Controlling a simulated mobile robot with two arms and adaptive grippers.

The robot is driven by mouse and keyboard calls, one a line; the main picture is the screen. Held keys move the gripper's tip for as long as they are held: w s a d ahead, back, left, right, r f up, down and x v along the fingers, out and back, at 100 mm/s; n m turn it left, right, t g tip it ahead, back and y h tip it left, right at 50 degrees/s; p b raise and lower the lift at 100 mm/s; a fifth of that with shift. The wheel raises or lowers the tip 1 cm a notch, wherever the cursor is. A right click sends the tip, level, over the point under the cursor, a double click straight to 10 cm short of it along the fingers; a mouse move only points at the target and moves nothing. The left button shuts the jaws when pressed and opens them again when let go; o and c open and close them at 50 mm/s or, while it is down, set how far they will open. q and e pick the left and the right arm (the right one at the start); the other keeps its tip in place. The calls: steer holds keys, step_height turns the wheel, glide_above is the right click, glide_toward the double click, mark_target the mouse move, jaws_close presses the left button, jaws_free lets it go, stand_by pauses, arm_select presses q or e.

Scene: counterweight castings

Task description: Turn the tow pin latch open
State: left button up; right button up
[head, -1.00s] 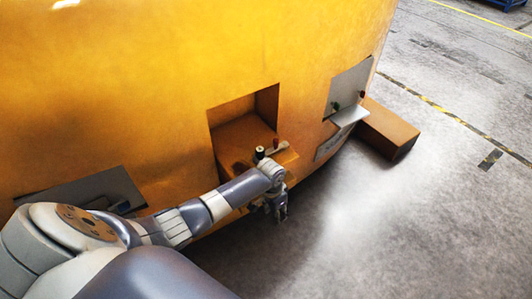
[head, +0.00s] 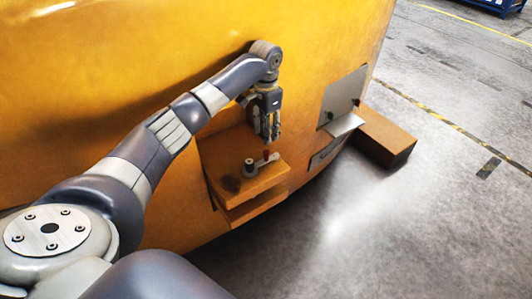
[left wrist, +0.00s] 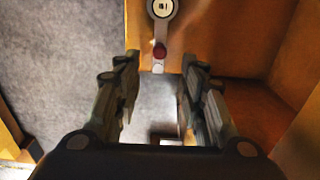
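The tow pin latch (head: 259,164) is a short grey lever with a round pivot and a small red knob (head: 266,155), on top of an orange block in the recess of the yellow casting. In the left wrist view the latch (left wrist: 162,30) runs from the round pivot at the top edge down to its red knob (left wrist: 160,51). My left gripper (head: 271,138) points down just above the latch, apart from it. In the left wrist view its fingers (left wrist: 160,62) are spread and empty, with the red knob near the gap between the tips. My right gripper is not in view.
The yellow casting (head: 120,80) rises behind the latch, and the orange block (head: 230,186) juts out under it. To the right are a grey plate with a small shelf (head: 343,125) and a brown block (head: 380,138). The grey floor (head: 400,230) at front right is clear.

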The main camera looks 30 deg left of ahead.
mark_target(266, 152)
arm_select(q)
step_height(266, 152, down, 10)
steer(key=shift+f, duration=0.15)
stand_by(0.3)
jaws_close()
